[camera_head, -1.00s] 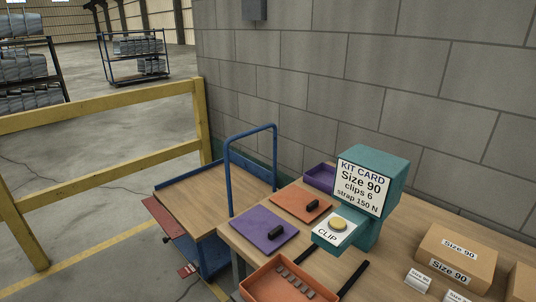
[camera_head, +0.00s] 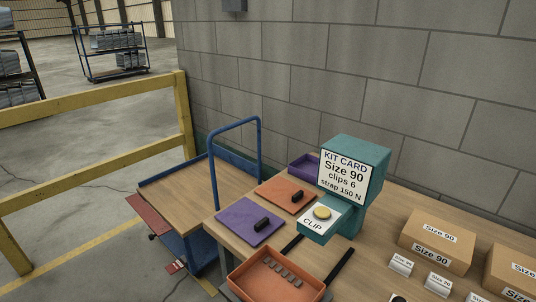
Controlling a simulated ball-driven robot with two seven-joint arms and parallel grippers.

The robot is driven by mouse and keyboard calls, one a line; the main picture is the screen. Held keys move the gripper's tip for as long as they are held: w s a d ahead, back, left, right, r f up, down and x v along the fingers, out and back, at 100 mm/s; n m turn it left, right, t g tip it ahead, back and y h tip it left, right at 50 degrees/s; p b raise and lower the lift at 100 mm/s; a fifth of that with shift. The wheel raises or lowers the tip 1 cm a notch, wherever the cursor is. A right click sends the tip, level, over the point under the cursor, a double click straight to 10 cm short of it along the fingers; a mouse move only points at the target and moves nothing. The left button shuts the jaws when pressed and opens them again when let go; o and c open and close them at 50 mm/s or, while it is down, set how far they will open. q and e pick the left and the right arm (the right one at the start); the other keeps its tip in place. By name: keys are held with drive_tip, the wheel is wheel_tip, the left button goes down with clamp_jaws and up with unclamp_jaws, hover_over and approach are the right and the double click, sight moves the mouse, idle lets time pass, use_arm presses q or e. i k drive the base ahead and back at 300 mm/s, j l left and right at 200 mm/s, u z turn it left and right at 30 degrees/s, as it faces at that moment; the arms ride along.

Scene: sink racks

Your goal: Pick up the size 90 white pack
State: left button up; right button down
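Small white blocks stand on the wooden table at the lower right: one (camera_head: 401,265) is marked with small print that looks like Size 90. A second (camera_head: 438,284) has similar print, and a third (camera_head: 475,298) is cut by the bottom edge. I cannot tell for sure which of these, if any, is the white pack. The teal kit card stand (camera_head: 352,170) reads Size 90, clips 6, strap 150 N. Neither of my grippers is in view.
Cardboard boxes (camera_head: 436,240) labelled Size 90 stand at the right. An orange tray (camera_head: 247,288) holding several grey pieces, a purple plate (camera_head: 238,222) and an orange plate (camera_head: 276,193) are on the table. A blue-railed cart (camera_head: 186,193) and yellow barrier (camera_head: 95,110) stand left.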

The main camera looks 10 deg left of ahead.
sight(404, 266)
drive_tip(key=z, duration=1.15)
